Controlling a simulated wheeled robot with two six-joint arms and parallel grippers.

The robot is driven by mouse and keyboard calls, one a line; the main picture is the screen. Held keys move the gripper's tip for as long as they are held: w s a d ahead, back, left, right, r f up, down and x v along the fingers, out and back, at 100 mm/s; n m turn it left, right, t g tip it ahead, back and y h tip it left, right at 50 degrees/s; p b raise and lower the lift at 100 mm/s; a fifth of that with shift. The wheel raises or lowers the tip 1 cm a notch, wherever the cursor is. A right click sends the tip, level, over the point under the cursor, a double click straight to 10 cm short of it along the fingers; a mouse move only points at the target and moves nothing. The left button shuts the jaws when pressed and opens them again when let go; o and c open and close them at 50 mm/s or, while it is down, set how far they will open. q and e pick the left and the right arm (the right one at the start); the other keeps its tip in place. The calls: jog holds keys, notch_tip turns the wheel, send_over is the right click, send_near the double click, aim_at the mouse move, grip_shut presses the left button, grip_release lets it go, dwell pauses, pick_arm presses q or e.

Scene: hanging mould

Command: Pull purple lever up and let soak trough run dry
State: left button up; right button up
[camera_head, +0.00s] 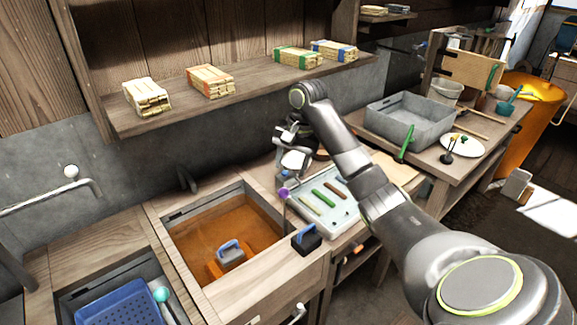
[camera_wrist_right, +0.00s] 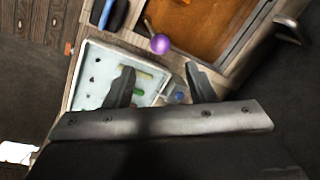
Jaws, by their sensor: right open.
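The purple lever's round knob (camera_head: 283,192) stands at the right edge of the soak trough (camera_head: 165,227). In the right wrist view the purple knob (camera_wrist_right: 160,43) lies just beyond the gap between my fingertips, with a short stem running up from it. The trough holds orange-brown liquid (camera_head: 205,228). My right gripper (camera_head: 285,176) is open and empty above the knob, apart from it as far as I can tell. Its two dark fingers (camera_wrist_right: 159,78) also show in the right wrist view. My left gripper is not in view.
A blue-handled block (camera_head: 230,252) sits in the trough; another dark block (camera_head: 307,238) is on its front rim. A pale tray with coloured sticks (camera_head: 335,208) lies right of the knob. A blue basket (camera_head: 118,305) is in the left basin. A shelf (camera_head: 240,88) with bundles runs above.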

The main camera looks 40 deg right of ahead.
notch_tip(320, 180, up, 7)
jog(key=s+p, duration=0.1)
jog(key=p, duration=0.4)
jog(key=shift+d+f+p, duration=0.2)
jog(key=shift+d+p, duration=0.1)
jog(key=shift+d, duration=0.1)
